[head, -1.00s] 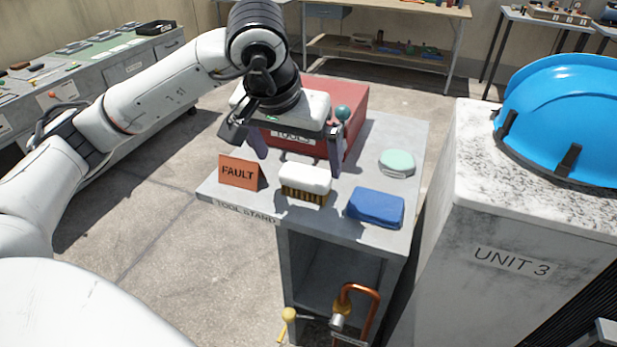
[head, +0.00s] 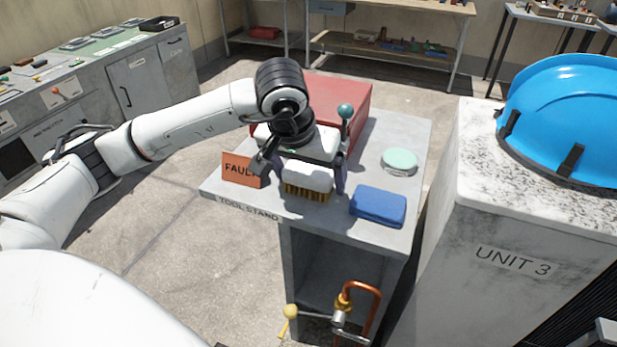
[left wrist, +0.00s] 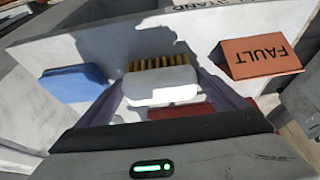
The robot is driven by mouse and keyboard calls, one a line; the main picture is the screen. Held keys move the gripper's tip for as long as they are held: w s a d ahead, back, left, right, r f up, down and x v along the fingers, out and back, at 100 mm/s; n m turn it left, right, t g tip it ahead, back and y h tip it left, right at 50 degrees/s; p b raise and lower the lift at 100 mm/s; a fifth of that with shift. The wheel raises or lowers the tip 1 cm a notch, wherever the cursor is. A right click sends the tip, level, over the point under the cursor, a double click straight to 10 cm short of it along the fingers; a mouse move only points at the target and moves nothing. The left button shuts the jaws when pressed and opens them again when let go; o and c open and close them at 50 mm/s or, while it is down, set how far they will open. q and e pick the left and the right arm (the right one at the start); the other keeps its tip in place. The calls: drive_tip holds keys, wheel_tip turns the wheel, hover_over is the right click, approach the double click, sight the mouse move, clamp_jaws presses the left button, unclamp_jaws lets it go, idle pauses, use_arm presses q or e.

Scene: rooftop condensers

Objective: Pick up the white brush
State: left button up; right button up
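The white brush (head: 306,176), a white block with brown bristles along its front, stands on the tool stand (head: 345,225). My left gripper (head: 304,182) is low over it, with one finger on each side of it in the head view. My right gripper is not in view.
An orange FAULT sign (head: 240,169) stands just left of the brush. A blue cloth-like block (head: 378,205) lies to its right, and a mint-green round item (head: 399,161) is behind that. A red toolbox (head: 335,100) stands behind. A blue hard hat (head: 565,115) rests on Unit 3.

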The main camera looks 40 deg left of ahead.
sight(308, 170)
use_arm(q)
drive_tip(key=c, duration=0.8)
wheel_tip(308, 170, up, 10)
drive_tip(key=shift+r, duration=0.1)
